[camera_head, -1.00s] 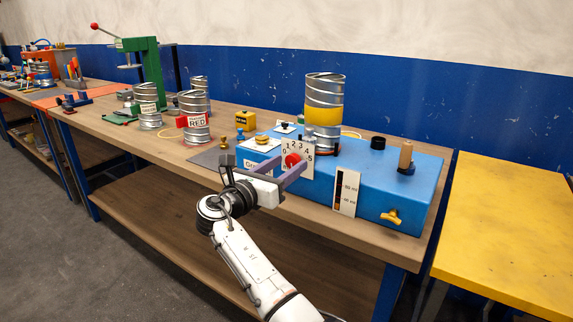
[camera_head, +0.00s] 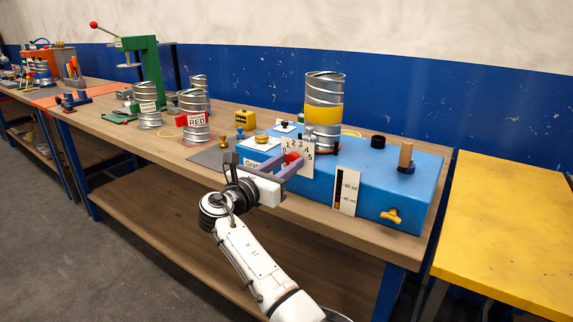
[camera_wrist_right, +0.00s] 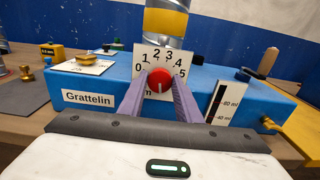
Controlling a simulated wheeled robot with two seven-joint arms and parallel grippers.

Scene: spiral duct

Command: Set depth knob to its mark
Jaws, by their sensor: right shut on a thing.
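The red depth knob (camera_wrist_right: 160,79) sits on the front of the blue machine (camera_head: 370,177), in front of a white dial plate (camera_wrist_right: 148,55) numbered 0 to 5. My right gripper (camera_wrist_right: 159,88) is shut on the knob, with its two purple fingers on either side of it. In the head view the fingers partly cover the knob (camera_head: 292,158). A pointer or mark on the knob is too small to make out. My left gripper is not in view.
A silver spiral duct with a yellow band (camera_head: 323,115) stands on the machine. A white level gauge (camera_head: 345,191) and a yellow tap (camera_head: 391,216) are to the right on its front. A yellow table (camera_head: 510,225) stands further right.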

